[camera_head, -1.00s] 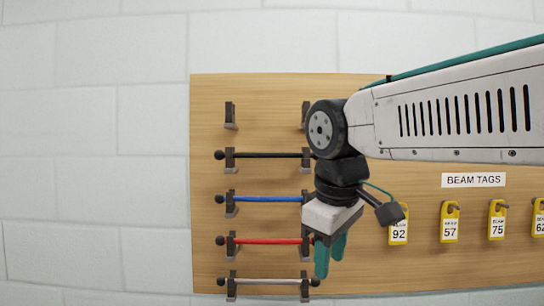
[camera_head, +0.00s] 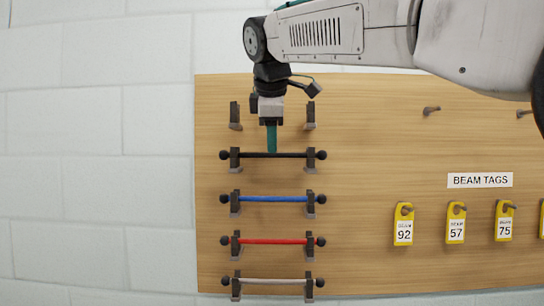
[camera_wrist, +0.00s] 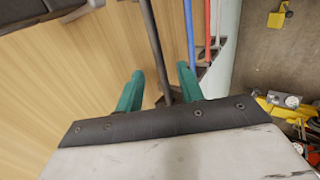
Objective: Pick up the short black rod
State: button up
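The short black rod (camera_head: 290,155) lies level in a pair of dark brackets on the wooden board, with a round knob at each end. My gripper (camera_head: 272,150) points down from above, its green fingertips at the middle of the rod in the head view. In the wrist view the two green fingers of my gripper (camera_wrist: 161,88) are apart, and the black rod (camera_wrist: 153,40) runs through the gap between them. I cannot tell whether a finger touches it.
Blue (camera_head: 272,199), red (camera_head: 270,241) and white (camera_head: 272,281) rods sit in brackets below the black one. An empty bracket pair (camera_head: 235,115) is above it. Yellow numbered tags (camera_head: 403,225) hang to the right under a BEAM TAGS label (camera_head: 480,180).

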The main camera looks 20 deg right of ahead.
aim_at(273, 155)
jog(key=x, duration=0.3)
jog(key=shift+w+f, duration=0.2)
grip_shut()
jog(key=shift+r, duration=0.1)
